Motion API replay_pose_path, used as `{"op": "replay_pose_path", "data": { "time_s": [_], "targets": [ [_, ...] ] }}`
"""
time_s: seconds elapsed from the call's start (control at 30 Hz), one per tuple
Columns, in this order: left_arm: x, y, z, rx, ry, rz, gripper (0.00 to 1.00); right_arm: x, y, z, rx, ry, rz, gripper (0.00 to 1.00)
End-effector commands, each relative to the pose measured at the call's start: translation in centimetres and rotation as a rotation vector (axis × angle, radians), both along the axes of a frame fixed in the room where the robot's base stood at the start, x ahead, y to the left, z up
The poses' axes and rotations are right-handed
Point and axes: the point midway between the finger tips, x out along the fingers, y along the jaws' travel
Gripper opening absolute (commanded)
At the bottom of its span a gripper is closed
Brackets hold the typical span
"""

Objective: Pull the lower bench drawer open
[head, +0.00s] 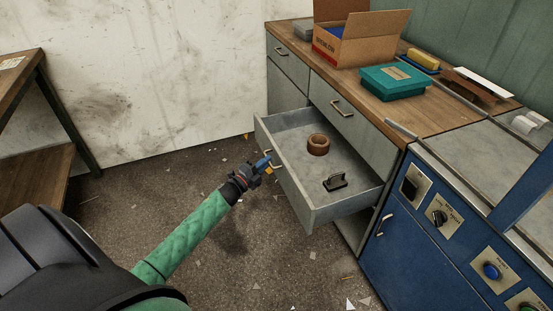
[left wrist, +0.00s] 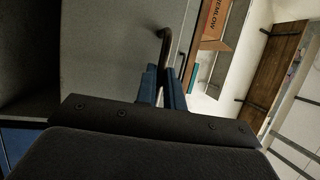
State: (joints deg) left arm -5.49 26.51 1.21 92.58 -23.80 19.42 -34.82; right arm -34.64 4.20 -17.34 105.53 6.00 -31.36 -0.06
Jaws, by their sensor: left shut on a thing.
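The lower bench drawer (head: 312,205) is grey and stands well out of the bench in the head view, with its inside showing. Its bent metal handle (head: 279,167) is on the front panel, and it also shows in the left wrist view (left wrist: 166,42). My left gripper (head: 267,164) is at the handle, its blue fingers (left wrist: 163,82) shut on it. A brown ring-shaped roll (head: 318,145) and a dark object with a handle (head: 335,182) lie in the drawer. My right gripper is not in view.
The upper drawer (head: 345,115) is shut. On the wooden benchtop (head: 415,115) stand an open carton (head: 355,45) and a teal box (head: 395,82). A blue machine cabinet (head: 410,250) is close on the right. The littered floor left of the drawer is free.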

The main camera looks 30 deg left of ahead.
Motion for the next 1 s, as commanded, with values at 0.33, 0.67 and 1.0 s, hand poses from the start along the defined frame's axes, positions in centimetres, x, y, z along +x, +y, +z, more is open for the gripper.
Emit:
{"op": "replay_pose_path", "data": {
  "time_s": [0.33, 0.67, 1.0],
  "targets": [
    [-1.04, 0.79, -0.08, 0.0, 0.001, 0.0, 0.0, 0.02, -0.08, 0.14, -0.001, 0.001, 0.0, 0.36],
    [-1.02, 0.79, -0.08, 0.0, 0.001, 0.0, 0.27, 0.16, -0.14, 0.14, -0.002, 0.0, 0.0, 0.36],
    [-1.13, 0.79, -0.06, 0.0, 0.0, 0.0, 0.32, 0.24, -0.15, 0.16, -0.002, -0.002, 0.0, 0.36]
  ]
}}
